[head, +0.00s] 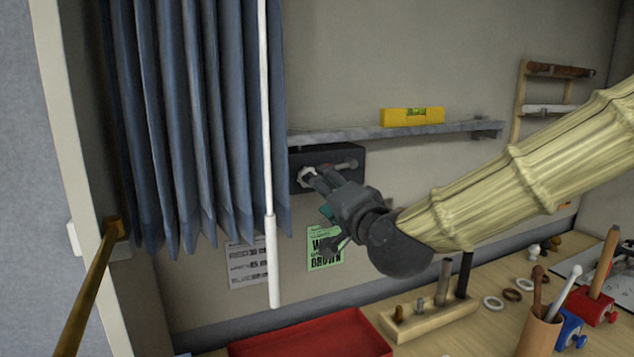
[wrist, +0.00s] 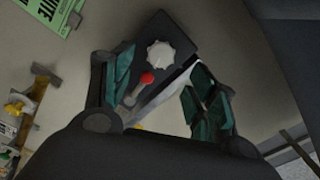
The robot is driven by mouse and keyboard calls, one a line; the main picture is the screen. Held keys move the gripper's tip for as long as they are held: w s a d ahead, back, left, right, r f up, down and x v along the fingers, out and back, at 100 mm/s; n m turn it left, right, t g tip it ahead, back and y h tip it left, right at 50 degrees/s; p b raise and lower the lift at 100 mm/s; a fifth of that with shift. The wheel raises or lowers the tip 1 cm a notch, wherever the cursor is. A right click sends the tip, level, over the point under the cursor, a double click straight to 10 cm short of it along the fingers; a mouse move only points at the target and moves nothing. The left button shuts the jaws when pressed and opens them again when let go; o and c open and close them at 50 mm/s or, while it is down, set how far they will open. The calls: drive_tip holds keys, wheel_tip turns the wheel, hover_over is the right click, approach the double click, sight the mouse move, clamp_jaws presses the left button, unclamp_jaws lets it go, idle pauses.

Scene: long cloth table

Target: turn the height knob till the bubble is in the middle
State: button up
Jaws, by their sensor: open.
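A white lobed knob (head: 306,174) is on the front of a dark box (head: 296,160) on the wall, under the left end of a grey shelf. In the wrist view the knob (wrist: 160,55) shows ahead of the fingertips, with nothing touching it that I can make out. My gripper (head: 318,181) is close in front of the box. In the wrist view my gripper (wrist: 157,82) has its teal-padded fingers spread and empty. A yellow spirit level (head: 395,118) lies on the shelf. Its green vial shows, but the bubble is too small to place.
A red-tipped lever (wrist: 146,79) sits beside the knob on the same box. A blue curtain (head: 195,120) and its white rod (head: 270,230) hang left of the box. A red tray (head: 310,335) and a wooden block with pegs (head: 430,318) stand on the table below.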

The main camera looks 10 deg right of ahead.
drive_tip(key=w+a+p, duration=0.1)
drive_tip(key=w+p, duration=0.1)
drive_tip(key=w, duration=0.6)
drive_tip(key=shift+a, duration=0.25)
drive_tip(key=shift+r, duration=0.1)
drive_tip(key=shift+w, duration=0.1)
drive_tip(key=c, duration=1)
